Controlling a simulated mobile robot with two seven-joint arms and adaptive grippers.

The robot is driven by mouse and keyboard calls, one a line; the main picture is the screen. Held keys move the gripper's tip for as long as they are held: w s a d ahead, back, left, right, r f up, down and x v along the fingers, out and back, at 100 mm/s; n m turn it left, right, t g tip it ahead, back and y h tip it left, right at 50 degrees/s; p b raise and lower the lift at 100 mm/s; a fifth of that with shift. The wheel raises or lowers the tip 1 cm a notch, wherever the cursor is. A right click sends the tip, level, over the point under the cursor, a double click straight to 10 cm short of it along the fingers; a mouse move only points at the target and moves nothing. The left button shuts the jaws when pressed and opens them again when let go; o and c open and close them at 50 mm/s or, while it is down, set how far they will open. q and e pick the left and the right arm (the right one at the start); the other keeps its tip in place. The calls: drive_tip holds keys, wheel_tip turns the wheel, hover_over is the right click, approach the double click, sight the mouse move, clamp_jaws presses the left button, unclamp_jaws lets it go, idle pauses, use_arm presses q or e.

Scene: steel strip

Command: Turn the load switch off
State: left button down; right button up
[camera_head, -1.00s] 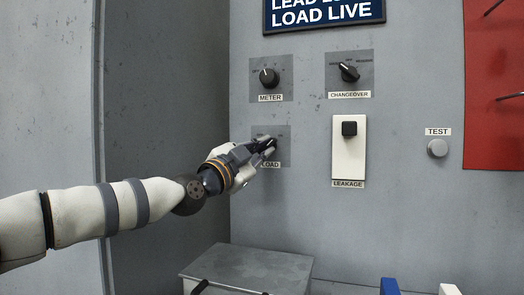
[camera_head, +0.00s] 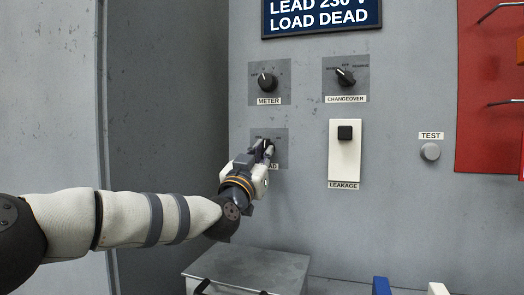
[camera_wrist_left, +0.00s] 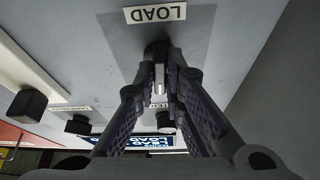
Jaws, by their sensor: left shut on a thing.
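The load switch (camera_wrist_left: 156,52) is a dark knob on a grey plate (camera_head: 281,135) with a LOAD label (camera_wrist_left: 155,13). My left gripper (camera_head: 265,148) is at this knob and covers most of it in the head view. In the left wrist view, the two fingers (camera_wrist_left: 162,85) close on the knob from both sides, and a pale pointer mark shows between them. The sign (camera_head: 322,17) above the panel reads LEAD 230 V, LOAD DEAD. My right gripper is not in view.
The METER knob (camera_head: 267,81) is above the load switch. The CHANGEOVER knob (camera_head: 345,76), the LEAKAGE switch (camera_head: 345,133) and the TEST button (camera_head: 430,152) are to the right. A grey box (camera_head: 250,268) stands below.

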use_arm(q)
drive_tip(key=n+y, duration=0.2)
drive_tip(key=n, duration=0.2)
drive_tip(key=n+y, duration=0.2)
drive_tip(key=n, duration=0.3)
drive_tip(key=n+y+p, duration=0.1)
drive_tip(key=n+y, duration=0.1)
drive_tip(key=n, duration=0.3)
drive_tip(key=shift+s+d+r+y, duration=0.1)
drive_tip(key=shift+d+r+y, duration=0.05)
drive_tip(key=shift+d+y, duration=0.25)
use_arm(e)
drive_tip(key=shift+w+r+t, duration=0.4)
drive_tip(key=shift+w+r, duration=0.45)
use_arm(q)
drive_tip(key=c, duration=1.7)
unclamp_jaws()
drive_tip(key=v, duration=1.2)
